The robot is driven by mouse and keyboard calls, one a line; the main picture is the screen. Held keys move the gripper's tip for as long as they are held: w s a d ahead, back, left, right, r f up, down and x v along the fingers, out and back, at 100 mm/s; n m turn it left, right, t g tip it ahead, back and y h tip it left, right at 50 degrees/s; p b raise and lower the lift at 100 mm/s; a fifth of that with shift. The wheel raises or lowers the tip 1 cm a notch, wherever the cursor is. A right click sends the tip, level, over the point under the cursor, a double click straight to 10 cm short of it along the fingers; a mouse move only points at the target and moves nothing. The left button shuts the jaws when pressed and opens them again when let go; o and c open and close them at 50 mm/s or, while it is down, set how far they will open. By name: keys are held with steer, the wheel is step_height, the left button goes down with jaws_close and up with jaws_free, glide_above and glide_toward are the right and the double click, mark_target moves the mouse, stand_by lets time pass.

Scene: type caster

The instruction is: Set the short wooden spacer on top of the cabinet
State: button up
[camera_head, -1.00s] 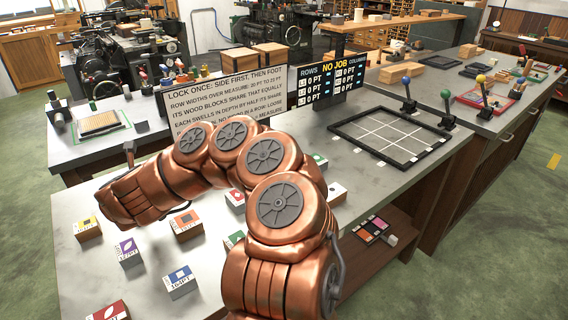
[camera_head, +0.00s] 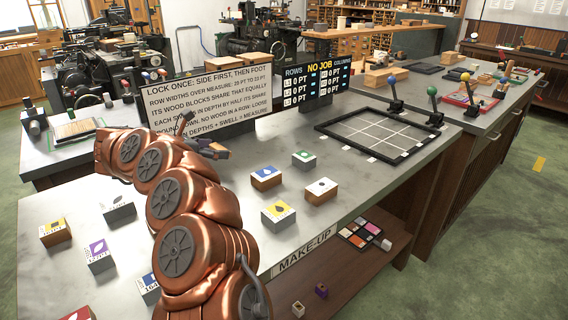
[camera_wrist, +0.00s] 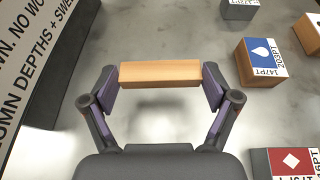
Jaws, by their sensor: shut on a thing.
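My gripper (camera_wrist: 160,97) is shut on a short wooden spacer, a plain light-brown block (camera_wrist: 160,73) held crosswise between the two fingertips in the wrist view. It is above the grey bench top. In the head view my gripper (camera_head: 208,148) is at the front of the white text sign, partly behind my copper arm; the spacer cannot be made out there. A wooden cabinet with many drawers (camera_head: 345,52) stands at the back, beyond the benches; I cannot tell for sure that it is the task's cabinet.
Several labelled blocks stand on the near bench, among them one with a blue drop (camera_head: 266,178). A text sign (camera_head: 205,100) and a dark display (camera_head: 317,82) stand behind. A black frame with a grid (camera_head: 375,134) lies to the right. Bare bench lies between blocks.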

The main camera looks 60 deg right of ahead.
steer(key=shift+s+d+m+g, duration=0.1)
steer(key=shift+s+m+g, duration=0.2)
steer(key=shift+s, duration=0.15)
steer(key=shift+s+d, duration=0.2)
steer(key=shift+d, duration=0.1)
steer(key=p, duration=0.2)
glide_above(268, 157)
steer(key=shift+a+f, duration=0.1)
steer(key=shift+f, duration=0.6)
steer(key=shift+f+p, duration=0.6)
steer(key=shift+f, duration=1.2)
steer(key=shift+f+b, duration=0.2)
steer(key=shift+b, duration=0.1)
steer(key=o, duration=0.7)
steer(key=shift+r, duration=0.2)
